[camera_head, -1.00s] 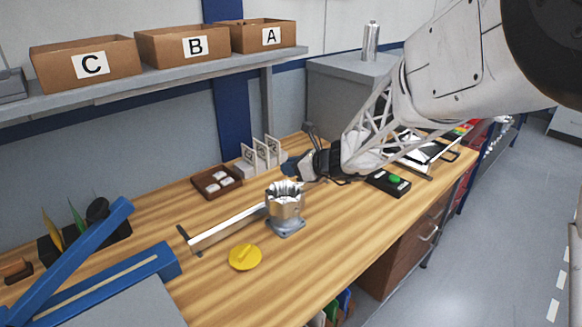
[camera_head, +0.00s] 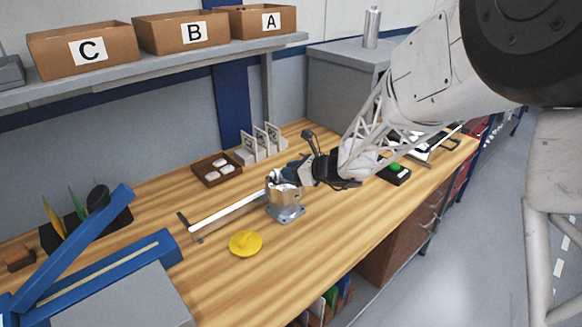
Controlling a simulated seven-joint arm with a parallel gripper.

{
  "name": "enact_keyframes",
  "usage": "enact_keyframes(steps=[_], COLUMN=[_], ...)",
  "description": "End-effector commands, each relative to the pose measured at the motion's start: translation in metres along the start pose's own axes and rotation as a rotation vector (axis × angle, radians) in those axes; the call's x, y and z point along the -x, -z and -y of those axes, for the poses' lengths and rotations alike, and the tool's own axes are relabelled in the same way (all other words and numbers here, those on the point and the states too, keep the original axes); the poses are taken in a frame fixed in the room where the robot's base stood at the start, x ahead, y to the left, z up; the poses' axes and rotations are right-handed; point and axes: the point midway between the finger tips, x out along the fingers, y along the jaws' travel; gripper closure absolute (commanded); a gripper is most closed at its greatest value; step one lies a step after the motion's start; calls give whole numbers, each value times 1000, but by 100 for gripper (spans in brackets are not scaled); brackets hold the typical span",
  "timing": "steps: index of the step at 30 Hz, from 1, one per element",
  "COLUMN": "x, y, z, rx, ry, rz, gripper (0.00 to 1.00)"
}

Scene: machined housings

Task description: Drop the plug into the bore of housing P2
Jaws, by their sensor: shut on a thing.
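My gripper (camera_head: 281,182) reaches in from the right, right over the housing's open top, and covers much of the rim and bore. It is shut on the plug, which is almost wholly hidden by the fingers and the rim. How deep the plug sits relative to the bore cannot be told.
A yellow disc with a knob (camera_head: 246,243) lies in front of the housing. A long metal bar (camera_head: 228,214) lies to its left. A brown tray (camera_head: 217,170) and upright cards (camera_head: 262,143) stand behind. A box with a green button (camera_head: 395,172) is at right.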

Motion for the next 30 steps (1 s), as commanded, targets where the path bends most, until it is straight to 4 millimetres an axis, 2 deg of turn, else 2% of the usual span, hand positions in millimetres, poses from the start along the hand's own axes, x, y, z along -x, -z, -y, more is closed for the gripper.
enact_keyframes(steps=[8, 9, 14, 15, 24, 30], x=[0, 0, 0, 0, 1, 10], y=[0, 0, 0, 0, 0, 0], z=[0, 0, 0, 0, 0, 1], rx=[1, 1, 1, 1, 1, 1], ry=[0, 0, 0, 0, 0, 1], rz=[0, 0, 0, 0, 0, 0], gripper=[100, 75, 50, 48, 48, 48])
